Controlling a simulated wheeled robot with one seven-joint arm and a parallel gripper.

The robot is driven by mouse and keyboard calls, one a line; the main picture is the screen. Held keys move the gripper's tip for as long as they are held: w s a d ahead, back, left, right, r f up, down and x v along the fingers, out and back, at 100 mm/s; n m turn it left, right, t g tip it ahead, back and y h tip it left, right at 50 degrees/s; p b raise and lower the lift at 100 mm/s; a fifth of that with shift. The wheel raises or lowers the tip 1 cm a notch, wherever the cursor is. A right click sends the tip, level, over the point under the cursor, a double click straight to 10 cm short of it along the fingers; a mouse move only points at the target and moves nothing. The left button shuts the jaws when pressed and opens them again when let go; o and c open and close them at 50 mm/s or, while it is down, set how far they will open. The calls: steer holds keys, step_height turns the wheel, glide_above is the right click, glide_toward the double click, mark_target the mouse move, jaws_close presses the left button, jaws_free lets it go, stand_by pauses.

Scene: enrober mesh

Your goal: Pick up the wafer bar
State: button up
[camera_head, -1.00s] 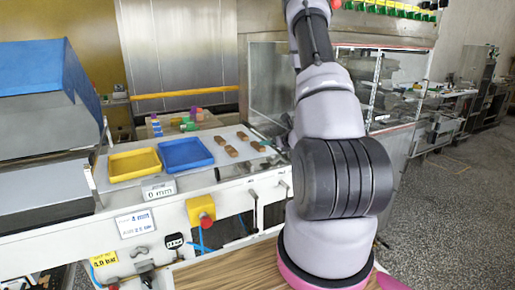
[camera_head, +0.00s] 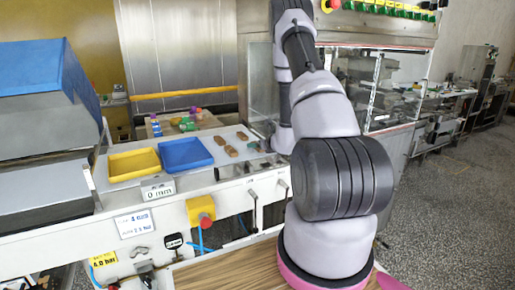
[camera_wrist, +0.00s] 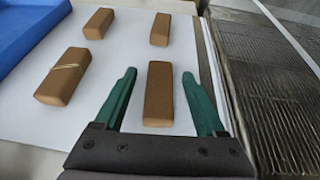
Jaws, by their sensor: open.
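Several brown bars lie on a white surface in the wrist view. One plain bar (camera_wrist: 159,95) lies between the two green fingers of my gripper (camera_wrist: 158,73), with a gap on each side. The gripper is open and points along that bar. To the left lies a bar with pale diagonal lines (camera_wrist: 63,76). Two plain bars lie farther off, one at the upper left (camera_wrist: 99,23) and one at the top middle (camera_wrist: 160,29). I cannot tell by looks which is the wafer bar.
A blue tray (camera_head: 186,168) and a yellow tray (camera_head: 134,177) stand left of the bars. The blue tray's edge shows in the wrist view (camera_wrist: 40,25). A dark mesh belt (camera_wrist: 280,100) runs along the right. Small coloured blocks (camera_head: 185,124) stand behind the trays.

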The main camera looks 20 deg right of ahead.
steer(key=c, duration=1.1)
steer(key=shift+o, duration=0.2)
steer(key=shift+r, duration=0.15)
